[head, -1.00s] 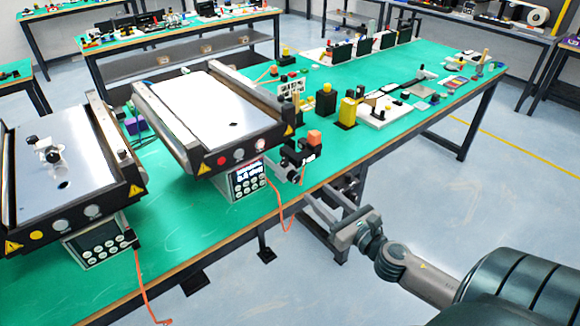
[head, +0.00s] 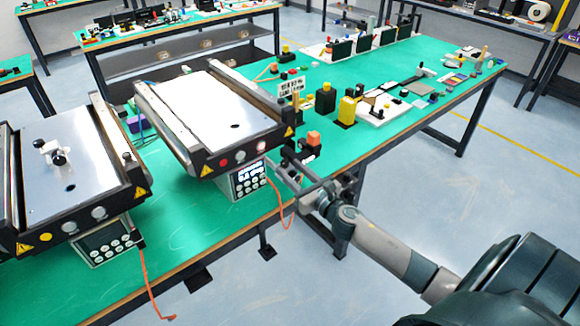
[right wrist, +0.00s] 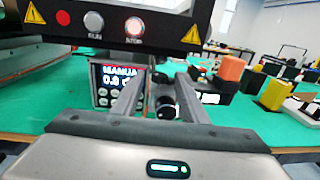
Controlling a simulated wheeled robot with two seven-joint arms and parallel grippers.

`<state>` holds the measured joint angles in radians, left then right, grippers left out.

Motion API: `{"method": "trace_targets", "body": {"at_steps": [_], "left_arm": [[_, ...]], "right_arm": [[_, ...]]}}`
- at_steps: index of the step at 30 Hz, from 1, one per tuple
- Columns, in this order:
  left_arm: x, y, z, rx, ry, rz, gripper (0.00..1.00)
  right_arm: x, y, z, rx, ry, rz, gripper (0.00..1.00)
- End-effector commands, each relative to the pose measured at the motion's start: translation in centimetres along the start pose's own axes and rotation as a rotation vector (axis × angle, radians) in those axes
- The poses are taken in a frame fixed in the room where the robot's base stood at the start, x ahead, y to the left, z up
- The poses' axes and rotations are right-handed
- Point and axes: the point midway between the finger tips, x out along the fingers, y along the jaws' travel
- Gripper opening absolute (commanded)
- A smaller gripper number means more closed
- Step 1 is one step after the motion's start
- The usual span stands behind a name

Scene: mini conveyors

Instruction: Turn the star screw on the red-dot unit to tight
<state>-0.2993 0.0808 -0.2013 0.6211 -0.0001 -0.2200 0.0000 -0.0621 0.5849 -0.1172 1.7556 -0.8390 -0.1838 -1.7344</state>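The red-dot unit (head: 212,112) is a small conveyor with a white bed. Its red dot (right wrist: 62,17) shows at the left of its front panel in the right wrist view. The star screw (right wrist: 166,107) is a dark knob below the panel, right of the display, in the right wrist view. My right gripper (head: 285,175) is at the unit's front right corner. Its fingers are apart, with the star screw showing between them in the right wrist view; I cannot tell whether they touch it. In the head view the gripper mostly hides the screw. My left gripper is not in view.
A similar yellow-dot unit (head: 78,170) stands to the left. A control box (head: 245,181) with an orange cable sits under the red-dot unit. A black block with an orange top (right wrist: 230,70) stands close on the right. Yellow and black blocks stand farther right.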

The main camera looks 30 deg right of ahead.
Motion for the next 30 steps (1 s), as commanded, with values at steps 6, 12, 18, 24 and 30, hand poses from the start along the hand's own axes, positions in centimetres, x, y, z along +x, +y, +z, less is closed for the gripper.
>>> {"method": "trace_targets", "body": {"at_steps": [6,12,18,24,30], "left_arm": [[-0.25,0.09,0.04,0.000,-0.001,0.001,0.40],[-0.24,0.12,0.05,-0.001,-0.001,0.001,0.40],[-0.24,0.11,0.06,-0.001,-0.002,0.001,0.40],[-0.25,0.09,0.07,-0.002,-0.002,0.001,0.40],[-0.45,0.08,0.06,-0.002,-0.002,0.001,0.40]], "right_arm": [[1.06,0.02,0.06,0.001,0.000,0.000,0.40],[1.12,0.03,0.04,0.000,-0.001,0.001,0.40],[1.10,0.02,0.04,0.000,-0.001,0.000,0.13],[1.09,0.02,0.04,0.000,0.000,0.000,0.00],[1.09,0.09,0.10,0.000,-0.001,-0.021,0.00]]}}
